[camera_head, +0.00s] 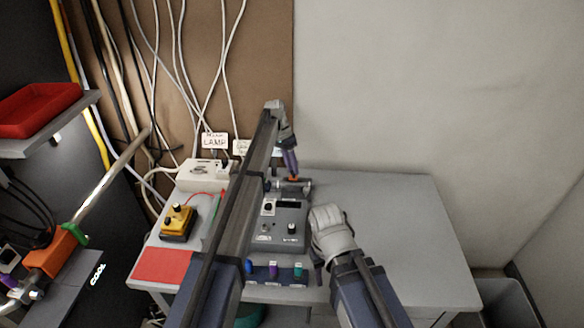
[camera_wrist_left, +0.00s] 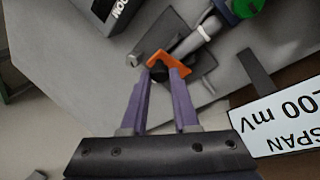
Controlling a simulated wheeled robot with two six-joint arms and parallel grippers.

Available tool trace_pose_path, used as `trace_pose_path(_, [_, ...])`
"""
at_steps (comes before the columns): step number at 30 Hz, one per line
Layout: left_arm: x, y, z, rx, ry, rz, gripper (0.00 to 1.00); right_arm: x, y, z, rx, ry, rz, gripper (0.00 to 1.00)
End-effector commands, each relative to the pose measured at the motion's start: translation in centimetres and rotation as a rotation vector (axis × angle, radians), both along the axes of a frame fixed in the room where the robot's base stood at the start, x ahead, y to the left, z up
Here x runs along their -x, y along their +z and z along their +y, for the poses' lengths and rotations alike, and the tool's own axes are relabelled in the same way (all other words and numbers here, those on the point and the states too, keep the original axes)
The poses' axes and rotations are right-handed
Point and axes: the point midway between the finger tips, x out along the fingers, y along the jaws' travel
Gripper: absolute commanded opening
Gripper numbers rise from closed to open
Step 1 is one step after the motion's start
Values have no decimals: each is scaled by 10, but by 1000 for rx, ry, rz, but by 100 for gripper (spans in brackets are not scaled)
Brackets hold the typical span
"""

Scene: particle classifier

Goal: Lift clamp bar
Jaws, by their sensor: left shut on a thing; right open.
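The clamp bar's orange piece (camera_head: 293,178) shows at the back of the grey table, above a grey cylindrical clamp part (camera_head: 293,187). My left gripper (camera_head: 291,174) reaches down from above with purple fingers. In the left wrist view its fingers (camera_wrist_left: 163,73) are shut on the bent orange piece (camera_wrist_left: 168,61), next to a grey bracket and a light rod (camera_wrist_left: 196,39). I cannot tell whether the bar is raised. My right gripper (camera_head: 325,218) is open, low over the table right of the grey control box (camera_head: 280,226); its fingertips are hard to make out.
A yellow box (camera_head: 178,222), a white lamp box (camera_head: 205,174) and a red mat (camera_head: 163,265) are on the table's left. A rack with coloured pieces (camera_head: 273,270) sits at the front. A SPAN label (camera_wrist_left: 285,118) is in the wrist view. The table's right side (camera_head: 405,230) is clear.

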Motion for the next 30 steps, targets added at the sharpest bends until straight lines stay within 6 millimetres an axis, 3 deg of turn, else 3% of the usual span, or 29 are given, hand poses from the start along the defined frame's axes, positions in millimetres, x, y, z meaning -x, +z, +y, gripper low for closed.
trace_pose_path(1, [0, 0, 0, -1, 1, 0, 31, 0, 0, 0, 0, 0, 0, 50])
trace_pose_path(9, [0, 0, 0, -1, 0, -1, 59, 0, 0, 0, 0, 0, 0, 50])
trace_pose_path(20, [-1, 4, 1, 0, 0, -1, 59, 0, 4, 0, 0, 0, 0, 50])
trace_pose_path(30, [-7, 38, 9, 0, 1, -1, 59, 0, 38, 0, 0, 0, 0, 50])
